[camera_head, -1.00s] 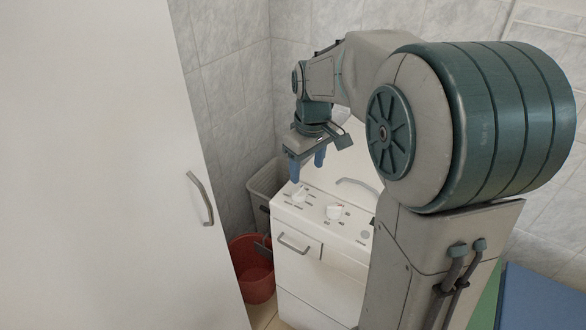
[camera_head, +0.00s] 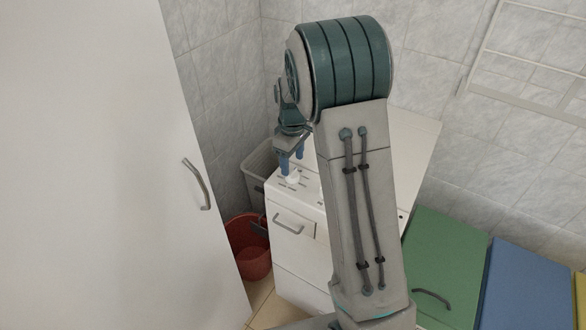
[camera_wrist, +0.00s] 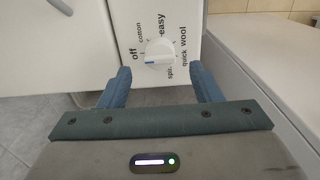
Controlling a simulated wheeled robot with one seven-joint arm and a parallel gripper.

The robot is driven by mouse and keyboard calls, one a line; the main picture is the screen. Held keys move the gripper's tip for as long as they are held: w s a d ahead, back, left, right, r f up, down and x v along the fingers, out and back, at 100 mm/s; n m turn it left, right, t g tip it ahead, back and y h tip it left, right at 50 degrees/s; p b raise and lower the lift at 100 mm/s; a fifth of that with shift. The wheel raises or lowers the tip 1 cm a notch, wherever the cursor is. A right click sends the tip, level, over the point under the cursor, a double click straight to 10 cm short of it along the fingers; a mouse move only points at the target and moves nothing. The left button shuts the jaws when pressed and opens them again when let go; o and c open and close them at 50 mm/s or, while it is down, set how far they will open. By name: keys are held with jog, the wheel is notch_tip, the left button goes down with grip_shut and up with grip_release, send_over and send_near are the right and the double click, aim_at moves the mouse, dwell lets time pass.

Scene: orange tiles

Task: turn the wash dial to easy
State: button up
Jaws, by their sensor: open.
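The wash dial (camera_head: 292,178) is a round white knob on the top panel of the white washing machine (camera_head: 292,247). In the wrist view the dial (camera_wrist: 158,50) has a blue mark on its near side and is ringed by the labels off, cotton, easy, wool, quick and spin. My gripper (camera_head: 291,159) is above the dial, pointing down. In the wrist view my gripper (camera_wrist: 160,70) is open and empty, its blue fingers spread to either side of the dial; contact is not visible.
A tall white door (camera_head: 95,160) with a handle stands at the left. A red bucket (camera_head: 248,247) and a light basket (camera_head: 258,163) are beside the machine. Green (camera_head: 440,262) and blue (camera_head: 527,283) lids lie at the right. My arm hides part of the panel.

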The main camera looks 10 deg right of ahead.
aim_at(293, 171)
jog(key=shift+f, duration=2.35)
jog(key=c, duration=1)
